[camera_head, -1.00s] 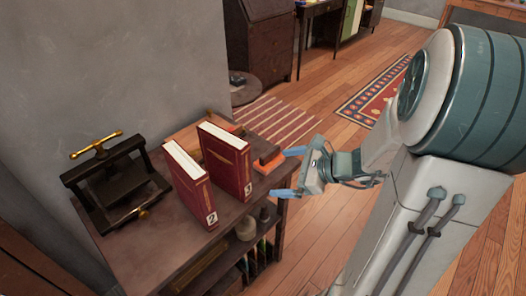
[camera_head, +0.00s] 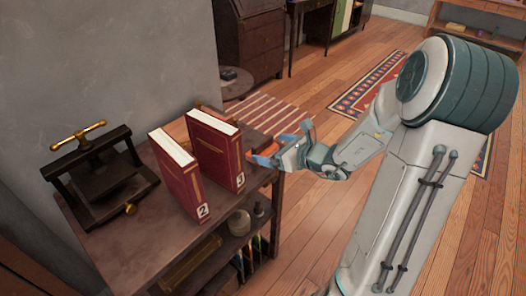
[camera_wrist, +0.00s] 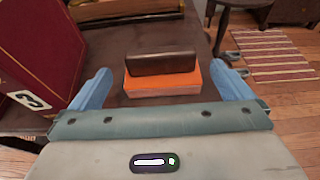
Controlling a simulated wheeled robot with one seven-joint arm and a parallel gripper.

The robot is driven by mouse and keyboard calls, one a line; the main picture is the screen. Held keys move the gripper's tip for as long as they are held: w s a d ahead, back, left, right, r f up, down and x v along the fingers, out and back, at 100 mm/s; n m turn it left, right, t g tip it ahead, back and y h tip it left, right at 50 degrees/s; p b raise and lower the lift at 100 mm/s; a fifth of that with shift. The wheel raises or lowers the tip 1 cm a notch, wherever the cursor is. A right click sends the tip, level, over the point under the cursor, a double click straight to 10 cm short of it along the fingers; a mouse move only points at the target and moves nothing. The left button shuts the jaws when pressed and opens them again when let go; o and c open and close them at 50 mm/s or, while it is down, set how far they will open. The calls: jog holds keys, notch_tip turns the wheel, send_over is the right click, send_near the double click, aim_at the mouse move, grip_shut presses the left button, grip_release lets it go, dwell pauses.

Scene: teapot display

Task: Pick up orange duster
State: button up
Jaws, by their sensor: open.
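The orange duster (camera_wrist: 163,82) lies on the tabletop, with a dark brown upper block on an orange base. In the head view only a bit of its orange (camera_head: 268,148) shows, beside the book marked 3 and largely hidden by my gripper. My gripper (camera_head: 283,143) is open and empty at the table's right edge. In the wrist view its two blue fingers (camera_wrist: 160,72) point toward the duster, one on each side with a gap. I cannot tell whether the fingertips are level with it.
Red books marked 2 (camera_head: 178,175) and 3 (camera_head: 213,150) stand upright left of the duster. A dark press (camera_head: 95,178) stands farther left. A wooden box (camera_wrist: 125,8) sits behind the duster. Below the top is a shelf with jars (camera_head: 240,222). Open floor lies to the right.

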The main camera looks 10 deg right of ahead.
aim_at(265, 144)
jog(key=x, duration=0.4)
jog(key=shift+w+a+r+b, duration=0.1)
jog(key=shift+w+a+b, duration=0.05)
jog(key=shift+w+b, duration=0.25)
jog(key=shift+s, duration=0.1)
jog(key=c, duration=1)
